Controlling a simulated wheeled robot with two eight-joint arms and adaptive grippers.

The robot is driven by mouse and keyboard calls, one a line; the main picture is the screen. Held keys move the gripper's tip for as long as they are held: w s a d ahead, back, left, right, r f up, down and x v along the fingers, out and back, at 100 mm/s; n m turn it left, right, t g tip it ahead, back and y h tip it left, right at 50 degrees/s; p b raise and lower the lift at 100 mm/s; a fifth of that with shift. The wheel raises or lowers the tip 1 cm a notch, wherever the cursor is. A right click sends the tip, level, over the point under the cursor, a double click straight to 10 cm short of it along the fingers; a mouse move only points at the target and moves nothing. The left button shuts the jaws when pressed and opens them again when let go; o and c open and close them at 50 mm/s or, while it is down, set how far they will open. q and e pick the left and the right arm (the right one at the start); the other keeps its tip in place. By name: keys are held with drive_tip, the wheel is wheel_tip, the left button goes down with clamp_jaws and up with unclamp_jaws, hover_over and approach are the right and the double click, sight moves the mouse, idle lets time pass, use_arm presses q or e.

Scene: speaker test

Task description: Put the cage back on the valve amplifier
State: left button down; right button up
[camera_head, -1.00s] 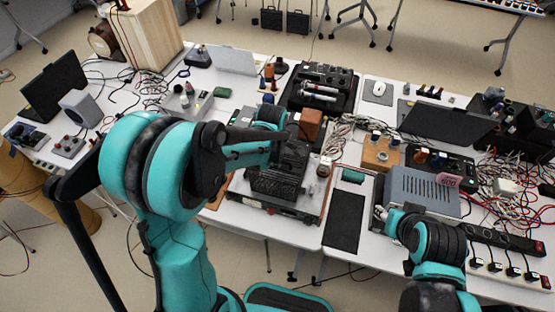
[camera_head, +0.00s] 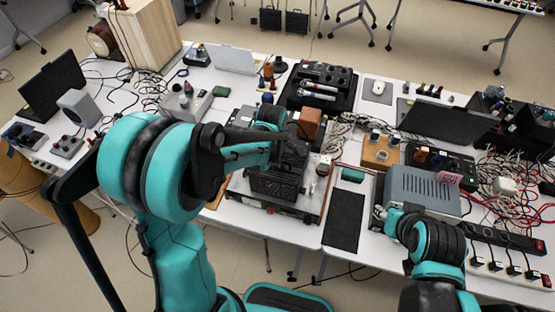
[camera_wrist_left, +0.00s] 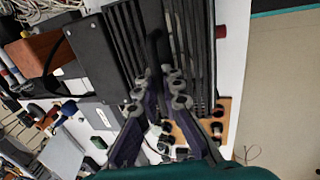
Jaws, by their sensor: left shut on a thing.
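The cage (camera_head: 277,186) is a black slotted cover at the front middle of the bench in the head view. Its dark slats (camera_wrist_left: 205,45) fill the middle of the left wrist view. My left gripper (camera_wrist_left: 165,85) is shut on the cage, its fingers against the slats.
A brown block (camera_head: 309,122) stands just behind the cage. A black mat (camera_head: 344,221) lies to the right of the amplifier. A blue-grey vented box (camera_head: 422,190) stands beside my right arm. Tangled cables (camera_head: 350,127) and a black laptop (camera_head: 450,122) lie farther right.

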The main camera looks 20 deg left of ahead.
use_arm(q)
drive_tip(key=shift+f, duration=0.15)
drive_tip(key=c, duration=1.6)
unclamp_jaws()
wheel_tip(320, 180, up, 12)
drive_tip(key=s, duration=0.3)
drive_tip(key=s+a+f+m+t+b, duration=0.1)
drive_tip(key=s+f+m+t+b, duration=0.1)
drive_tip(key=s+m, duration=0.5)
drive_tip(key=s+a+f+m+t+b, duration=0.1)
drive_tip(key=s+f+m+t+b, duration=0.2)
drive_tip(key=s+m, duration=0.4)
drive_tip(key=f+m+b, duration=0.1)
drive_tip(key=m+b, duration=0.1)
drive_tip(key=m, duration=0.1)
drive_tip(key=shift+a+m, duration=0.3)
drive_tip(key=shift+a, duration=0.1)
